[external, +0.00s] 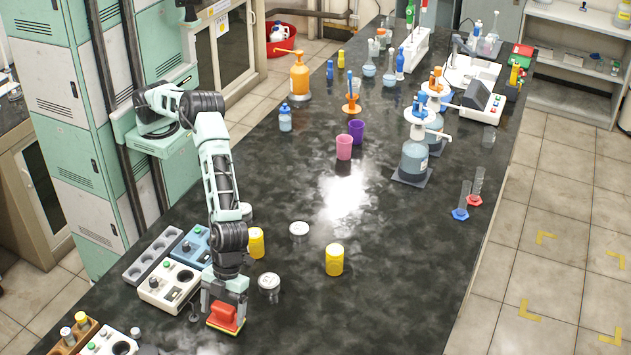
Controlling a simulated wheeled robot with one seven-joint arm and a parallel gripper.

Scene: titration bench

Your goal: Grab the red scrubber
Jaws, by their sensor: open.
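The red scrubber (224,317) is a small red block with a yellow layer along its lower edge. It is at the near end of the dark bench, low in the external view. My gripper (223,300) points down directly over the scrubber, with its jaws open and its fingers close to the red top. One finger shows at the scrubber's left side. I cannot tell whether the fingers touch it. The scrubber's upper part is partly hidden by the gripper.
A white control box (170,286) stands just left of my gripper. Yellow containers (335,260) and (256,243) stand farther back. The dark bench (390,310) is clear to the right.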

